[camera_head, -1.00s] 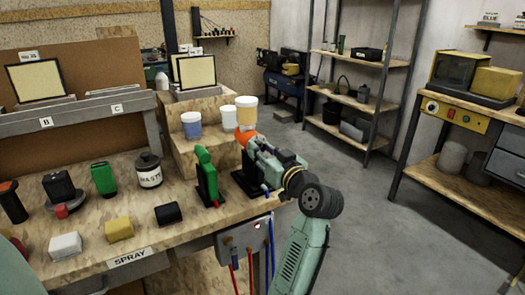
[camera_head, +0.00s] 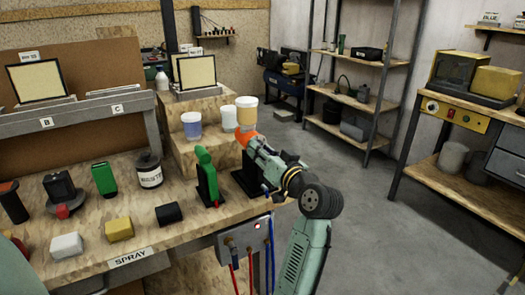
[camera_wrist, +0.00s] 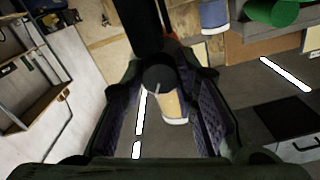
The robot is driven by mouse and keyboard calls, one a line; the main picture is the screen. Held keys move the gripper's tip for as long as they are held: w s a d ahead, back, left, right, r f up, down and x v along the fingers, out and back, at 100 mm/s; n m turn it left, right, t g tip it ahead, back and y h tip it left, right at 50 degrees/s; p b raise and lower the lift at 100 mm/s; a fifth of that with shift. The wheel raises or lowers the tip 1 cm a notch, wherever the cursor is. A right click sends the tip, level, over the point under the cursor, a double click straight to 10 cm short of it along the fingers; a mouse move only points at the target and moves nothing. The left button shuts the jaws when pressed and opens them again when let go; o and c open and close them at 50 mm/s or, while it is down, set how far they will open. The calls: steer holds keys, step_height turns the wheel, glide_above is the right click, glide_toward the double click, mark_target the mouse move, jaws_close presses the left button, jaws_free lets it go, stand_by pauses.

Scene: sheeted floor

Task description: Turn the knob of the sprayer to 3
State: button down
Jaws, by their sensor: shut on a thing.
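The orange sprayer (camera_head: 246,137) stands at the right end of the bench on a black stand (camera_head: 243,187), below a cup with yellow-orange contents (camera_head: 246,113). My gripper (camera_head: 254,146) reaches its rear from the right and hides most of it. In the wrist view, a round black knob (camera_wrist: 159,78) with a short white mark lies between the fingertips of my gripper (camera_wrist: 164,82). The fingers are shut on it. The cup (camera_wrist: 173,106) shows beyond the knob. I cannot read any numbers around the knob.
A green sprayer (camera_head: 207,177) stands just left on the bench. A WASTE can (camera_head: 149,172), a yellow block (camera_head: 119,229) and a black cylinder (camera_head: 169,213) lie further left. A grey box with hoses (camera_head: 245,240) hangs at the bench front. The floor at right is clear.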

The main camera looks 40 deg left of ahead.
steer(key=c, duration=1.2)
jaws_free()
steer(key=shift+c, duration=0.2)
steer(key=shift+d, duration=0.1)
steer(key=v, duration=1.1)
steer(key=shift+s+d, duration=0.2)
steer(key=shift+d, duration=0.15)
